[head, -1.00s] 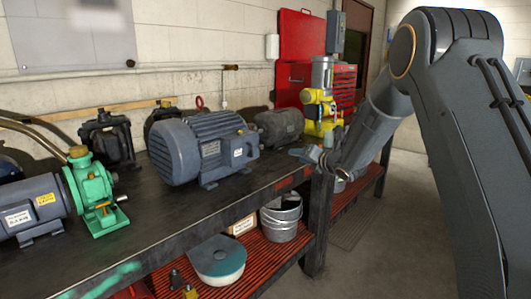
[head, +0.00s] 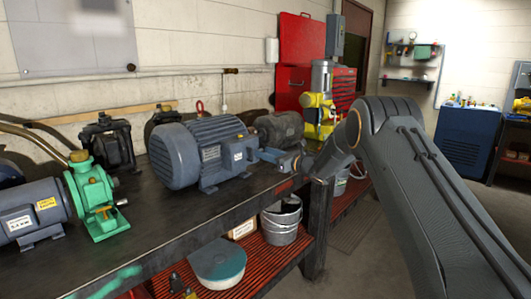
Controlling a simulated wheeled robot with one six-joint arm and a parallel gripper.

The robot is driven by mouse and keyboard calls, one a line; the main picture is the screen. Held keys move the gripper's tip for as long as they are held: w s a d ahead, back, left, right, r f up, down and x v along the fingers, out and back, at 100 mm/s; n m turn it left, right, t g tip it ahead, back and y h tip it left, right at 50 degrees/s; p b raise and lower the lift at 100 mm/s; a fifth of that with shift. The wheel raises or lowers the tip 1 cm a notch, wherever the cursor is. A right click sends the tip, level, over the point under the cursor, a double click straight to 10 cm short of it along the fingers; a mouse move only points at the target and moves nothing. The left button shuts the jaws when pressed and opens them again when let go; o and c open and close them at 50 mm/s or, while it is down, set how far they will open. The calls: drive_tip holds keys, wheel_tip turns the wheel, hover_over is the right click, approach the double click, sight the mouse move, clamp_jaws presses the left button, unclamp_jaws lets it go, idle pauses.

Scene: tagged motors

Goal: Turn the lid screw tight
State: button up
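A large blue-grey finned motor (head: 205,150) stands on the dark workbench (head: 165,215), with its rounded end to the left. It has a plate on its side and a small white tag (head: 238,156) near its right end. My gripper (head: 264,155) is at the motor's right end, close to the tagged part. It looks near or touching, but I cannot tell which. The fingers are small and partly merge with the motor, so their opening is unclear. No lid screw can be made out at this size.
A green pump (head: 95,195) with a tagged blue motor (head: 30,212) stands at the left. A darker motor (head: 280,128) and a yellow machine (head: 318,112) stand behind my gripper. The bench front is clear.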

drive_tip(key=shift+w+a, duration=0.2)
drive_tip(key=shift+a, duration=0.05)
clamp_jaws()
